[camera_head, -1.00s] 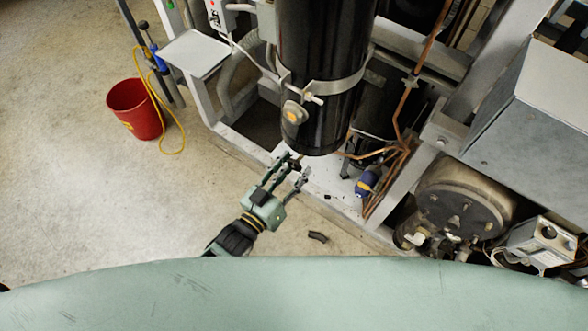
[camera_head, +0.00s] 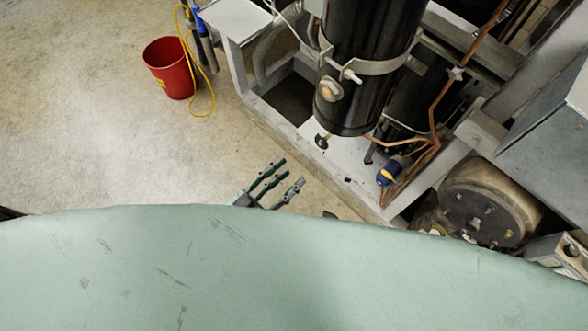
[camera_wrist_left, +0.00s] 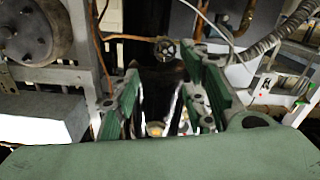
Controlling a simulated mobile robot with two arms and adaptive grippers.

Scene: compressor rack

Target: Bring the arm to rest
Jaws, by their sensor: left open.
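My left gripper (camera_head: 276,180) shows in the head view just above the edge of my green body, which hides its wrist and arm. Its fingers are apart with nothing between them. They point up and right, over the floor in front of the rack frame and apart from it. In the left wrist view the green fingers (camera_wrist_left: 165,100) stand spread to both sides, with the dark cylinder and a small round valve handle (camera_wrist_left: 166,48) beyond them. My right gripper is not seen.
The compressor rack's black cylinder (camera_head: 368,70) stands over a white base with copper pipes (camera_head: 436,110) and a blue-yellow part (camera_head: 388,174). A round dark-faced compressor (camera_head: 482,208) is at the right. A red bucket (camera_head: 168,68) stands at the upper left. The floor at left is clear.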

